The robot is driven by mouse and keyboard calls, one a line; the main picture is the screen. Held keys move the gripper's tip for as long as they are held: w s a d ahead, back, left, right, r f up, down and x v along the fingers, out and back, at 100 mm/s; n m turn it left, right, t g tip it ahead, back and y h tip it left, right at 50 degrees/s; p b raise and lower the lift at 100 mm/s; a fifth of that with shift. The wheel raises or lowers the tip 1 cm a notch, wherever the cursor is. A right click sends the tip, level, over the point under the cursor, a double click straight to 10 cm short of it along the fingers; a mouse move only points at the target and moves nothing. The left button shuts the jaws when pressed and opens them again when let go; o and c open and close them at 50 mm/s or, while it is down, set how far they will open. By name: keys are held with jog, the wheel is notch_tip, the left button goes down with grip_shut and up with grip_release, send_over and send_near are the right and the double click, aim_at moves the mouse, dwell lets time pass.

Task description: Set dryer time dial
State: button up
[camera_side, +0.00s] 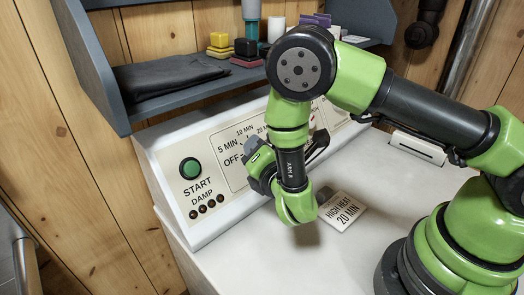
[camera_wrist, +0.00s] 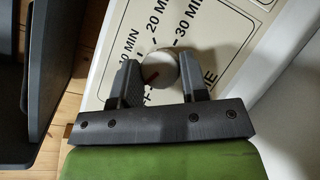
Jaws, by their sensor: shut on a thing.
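The time dial (camera_wrist: 160,66) is a round pale knob with a reddish pointer mark on its lower left side in the wrist view. Printed marks for 10, 20 and 30 MIN stand around its upper side. I cannot tell which mark the pointer meets. My gripper (camera_wrist: 160,80) is shut on the dial, with one dark finger on each side. In the side view my gripper (camera_side: 262,164) is against the sloped control panel (camera_side: 222,190), and the dial is hidden behind it. OFF, 5 MIN and 10 MIN show at the left there.
A card (camera_side: 343,211) reading HIGH HEAT 20 MIN lies on the white dryer top. A green START button (camera_side: 190,168) and several small dark lights (camera_side: 206,207) are left on the panel. A grey shelf (camera_side: 160,112) with dark cloth (camera_side: 170,75) and blocks overhangs behind.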

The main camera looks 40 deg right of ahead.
jog(key=m+g, duration=0.1)
jog(key=m, duration=0.1)
jog(key=m+g, duration=0.1)
jog(key=m, duration=0.1)
jog(key=m+g+h, duration=0.1)
jog(key=m, duration=0.1)
jog(key=shift+w+a+r, duration=0.1)
jog(key=shift+a+r, duration=0.05)
jog(key=shift+r, duration=0.1)
jog(key=m+g, duration=0.1)
jog(key=m, duration=0.2)
jog(key=m+g+y, duration=0.1)
jog(key=m+g, duration=0.1)
jog(key=m, duration=0.1)
jog(key=shift+w+r+g, duration=0.1)
jog(key=shift+r+g, duration=0.05)
jog(key=shift+g, duration=0.15)
jog(key=m+g+y, duration=0.1)
jog(key=m, duration=0.1)
jog(key=m+g+y, duration=0.1)
jog(key=m, duration=0.1)
jog(key=shift+d+r+m, duration=0.1)
jog(key=shift+d+m, duration=0.1)
jog(key=shift+m, duration=0.1)
jog(key=m+g+y, duration=0.1)
jog(key=m+y, duration=0.1)
jog(key=m, duration=0.1)
jog(key=shift+d+m+y, duration=0.15)
jog(key=shift+m+y, duration=0.15)
jog(key=shift+y, duration=0.1)
